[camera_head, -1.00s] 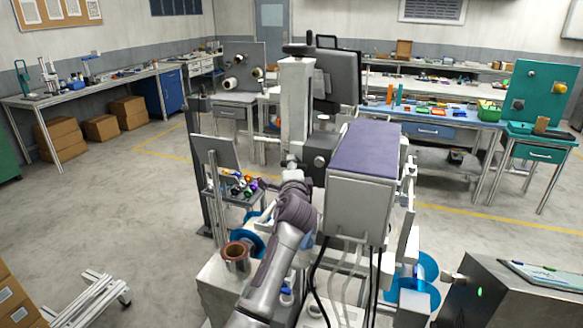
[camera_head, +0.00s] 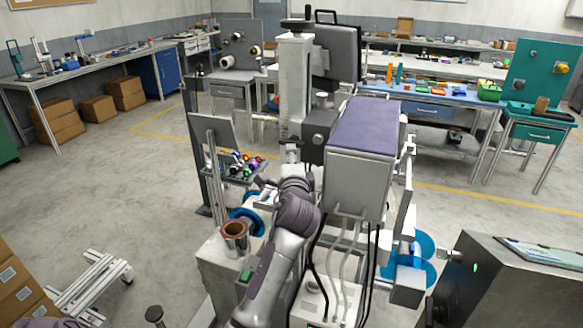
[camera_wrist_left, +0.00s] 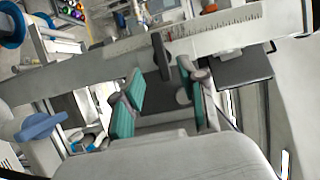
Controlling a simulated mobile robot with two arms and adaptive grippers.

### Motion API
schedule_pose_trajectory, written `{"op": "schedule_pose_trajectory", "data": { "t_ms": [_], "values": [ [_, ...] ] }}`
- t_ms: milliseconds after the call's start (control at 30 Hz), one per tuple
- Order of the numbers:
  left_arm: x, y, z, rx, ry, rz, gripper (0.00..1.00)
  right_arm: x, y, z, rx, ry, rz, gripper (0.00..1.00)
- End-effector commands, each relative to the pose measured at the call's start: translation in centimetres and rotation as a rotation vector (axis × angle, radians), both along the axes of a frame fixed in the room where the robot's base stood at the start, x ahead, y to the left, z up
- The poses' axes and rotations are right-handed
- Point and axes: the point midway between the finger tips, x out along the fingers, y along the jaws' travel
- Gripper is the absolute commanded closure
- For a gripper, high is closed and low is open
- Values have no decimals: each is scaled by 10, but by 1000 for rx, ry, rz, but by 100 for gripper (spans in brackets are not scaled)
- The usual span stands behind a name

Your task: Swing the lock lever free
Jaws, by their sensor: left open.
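In the left wrist view a dark grey upright lever (camera_wrist_left: 161,56), which looks like the lock lever, stands by a pale ruled bar. My left gripper (camera_wrist_left: 167,88) has two teal-padded fingers spread apart. The lever appears between and beyond the fingertips, with no visible contact. In the head view my left arm reaches up from the bottom beside the grey machine with the purple-topped housing (camera_head: 362,130). The gripper's fingers and the lever cannot be made out there. My right gripper is not in view.
Black and grey cables hang below the housing. A metal cabinet (camera_head: 515,285) stands at the right. The floor at the left is largely open.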

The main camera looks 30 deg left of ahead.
Motion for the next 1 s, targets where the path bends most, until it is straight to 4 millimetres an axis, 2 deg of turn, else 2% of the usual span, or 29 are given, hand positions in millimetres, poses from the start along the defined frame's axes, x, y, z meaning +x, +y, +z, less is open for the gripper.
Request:
{"op": "schedule_pose_trajectory", "data": {
  "t_ms": [100, 300, 867, 933, 1000],
  "values": [
    [-18, -13, -1, -2, 1, -1, 58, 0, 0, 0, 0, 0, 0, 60],
    [-34, -24, 0, -1, 2, 0, 58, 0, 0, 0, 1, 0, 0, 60],
    [-35, -25, 0, -1, 2, 0, 58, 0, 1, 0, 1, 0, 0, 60],
    [-34, -27, -7, -7, 8, -6, 58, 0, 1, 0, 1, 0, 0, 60],
    [-29, -31, -24, -27, 29, -26, 58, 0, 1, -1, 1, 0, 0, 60]
  ]
}}
